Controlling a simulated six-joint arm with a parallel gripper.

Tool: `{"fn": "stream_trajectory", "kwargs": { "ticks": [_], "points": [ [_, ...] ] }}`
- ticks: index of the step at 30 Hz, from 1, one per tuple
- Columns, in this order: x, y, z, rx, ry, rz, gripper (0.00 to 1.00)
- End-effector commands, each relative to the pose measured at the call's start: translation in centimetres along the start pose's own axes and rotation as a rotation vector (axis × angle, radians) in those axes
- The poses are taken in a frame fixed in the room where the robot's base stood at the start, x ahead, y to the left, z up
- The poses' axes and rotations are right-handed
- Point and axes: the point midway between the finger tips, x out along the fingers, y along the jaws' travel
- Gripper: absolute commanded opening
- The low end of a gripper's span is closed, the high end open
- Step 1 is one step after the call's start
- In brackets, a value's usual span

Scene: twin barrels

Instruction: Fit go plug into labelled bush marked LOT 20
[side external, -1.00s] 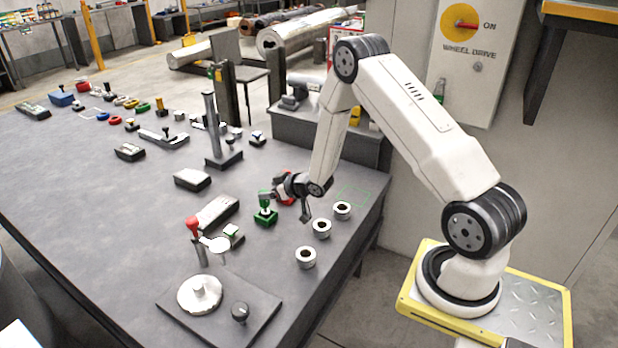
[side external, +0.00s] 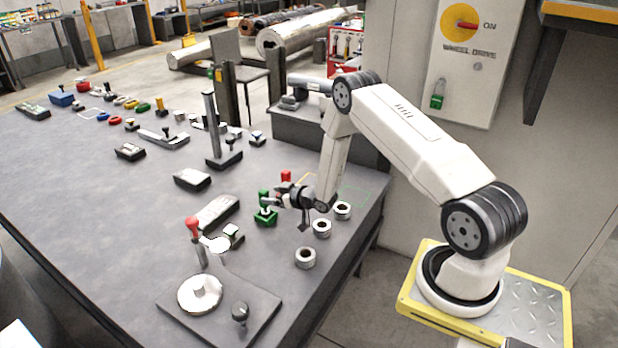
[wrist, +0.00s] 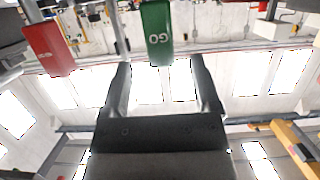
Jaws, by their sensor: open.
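The green go plug (side external: 263,195) stands upright in a green block on the table. In the wrist view its green handle, marked GO (wrist: 158,30), appears upside down, between and just beyond the fingertips. My gripper (side external: 274,201) is open, lying level beside the green handle; its fingers (wrist: 160,63) are apart with a gap on each side of the handle. Three pale ring-shaped bushes stand near the table's right edge: a back one (side external: 343,210), a middle one (side external: 321,228) and a front one (side external: 305,258). Their lot markings cannot be read.
A red-handled plug (side external: 286,177) stands just behind my gripper and shows left in the wrist view (wrist: 48,47). A red-knobbed lever stand (side external: 193,228), a flat plate with a round disc (side external: 199,294) and a tall post stand (side external: 210,130) are nearby. The table's left front is clear.

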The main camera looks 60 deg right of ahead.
Motion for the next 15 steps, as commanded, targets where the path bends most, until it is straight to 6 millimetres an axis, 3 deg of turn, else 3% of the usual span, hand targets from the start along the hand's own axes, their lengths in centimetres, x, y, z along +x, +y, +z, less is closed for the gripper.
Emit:
{"fn": "stream_trajectory", "kwargs": {
  "ticks": [15],
  "points": [
    [1.4, 0.0, 0.0, 0.001, 0.000, 0.001, 0.79]
  ]
}}
